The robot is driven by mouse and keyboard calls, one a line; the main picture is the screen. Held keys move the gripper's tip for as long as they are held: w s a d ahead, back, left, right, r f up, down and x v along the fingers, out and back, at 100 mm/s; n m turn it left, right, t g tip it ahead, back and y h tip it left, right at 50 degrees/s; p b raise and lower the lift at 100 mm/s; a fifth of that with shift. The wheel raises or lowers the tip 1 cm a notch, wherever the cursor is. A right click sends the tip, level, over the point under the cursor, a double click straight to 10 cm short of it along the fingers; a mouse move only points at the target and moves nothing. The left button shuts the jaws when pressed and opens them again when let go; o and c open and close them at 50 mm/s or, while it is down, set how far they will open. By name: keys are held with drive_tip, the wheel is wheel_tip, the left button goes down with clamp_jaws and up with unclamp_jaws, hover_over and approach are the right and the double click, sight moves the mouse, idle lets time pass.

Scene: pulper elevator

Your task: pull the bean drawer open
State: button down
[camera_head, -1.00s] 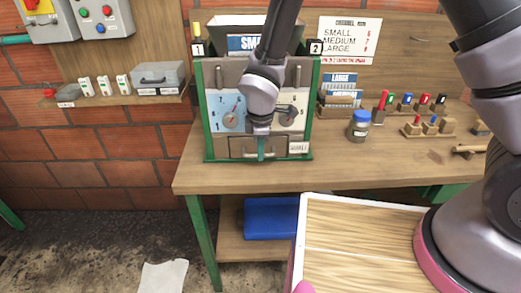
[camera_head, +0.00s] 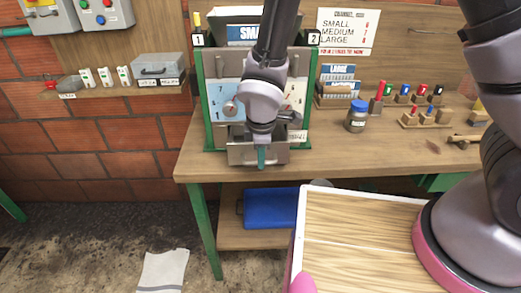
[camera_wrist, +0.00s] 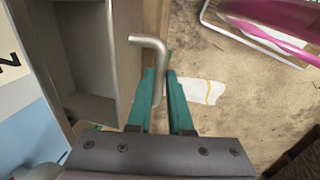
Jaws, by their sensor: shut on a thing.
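The bean drawer (camera_head: 242,154) is a grey metal tray at the bottom front of the green-framed machine (camera_head: 206,98). It stands out from the machine front over the bench, and its hollow inside (camera_wrist: 92,50) shows in the wrist view. Its bent metal handle (camera_wrist: 150,46) runs down between the two green fingers. My gripper (camera_head: 262,157) is shut on this handle at the drawer's front; its fingers (camera_wrist: 165,98) also show in the wrist view. My arm hides part of the dials and the machine front.
A blue-lidded jar (camera_head: 357,117) stands to the right, near colored blocks on stands (camera_head: 425,115). A blue bin (camera_head: 270,207) sits on the shelf below.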

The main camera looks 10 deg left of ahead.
drive_tip(key=shift+s, duration=0.1)
drive_tip(key=c, duration=0.8)
unclamp_jaws()
drive_tip(key=shift+c, duration=0.2)
drive_tip(key=shift+r, duration=0.15)
wheel_tip(320, 180, up, 10)
drive_tip(key=s, duration=0.2)
drive_tip(key=shift+d+r, duration=0.2)
drive_tip(key=shift+d, duration=0.05)
